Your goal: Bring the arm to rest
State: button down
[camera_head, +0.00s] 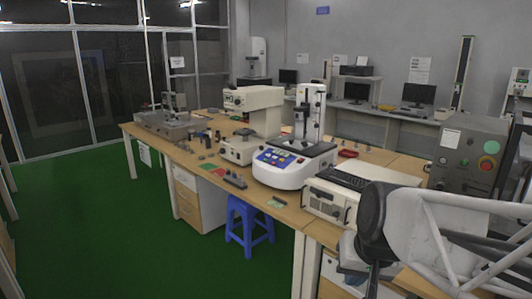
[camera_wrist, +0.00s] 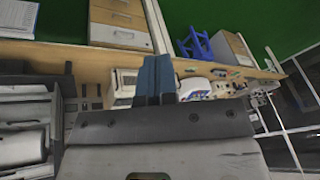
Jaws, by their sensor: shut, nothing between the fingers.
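My gripper (camera_wrist: 155,60) shows in the wrist view, its two blue-grey fingers side by side and shut with nothing between them. The wooden workbench (camera_wrist: 85,60) lies beyond the fingers, and the wrist picture is turned, with the green floor at the top. In the head view my white and dark arm links fill the lower right, in front of the right end of the workbench (camera_head: 312,228). I cannot make out the fingertips there.
A white and blue testing machine (camera_head: 280,175), a beige box instrument (camera_head: 322,203) and a grey control cabinet (camera_head: 455,158) stand on the benches near my arm. A blue stool (camera_head: 248,222) stands in front. The green floor (camera_head: 95,220) at left is clear.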

jog(key=s+d+f+n+g+h, duration=0.1)
jog(key=s+d, duration=0.1)
jog(key=s, duration=0.5)
jog(key=shift+s+f+h, duration=0.3)
jog(key=shift+d, duration=0.1)
dwell(0.6)
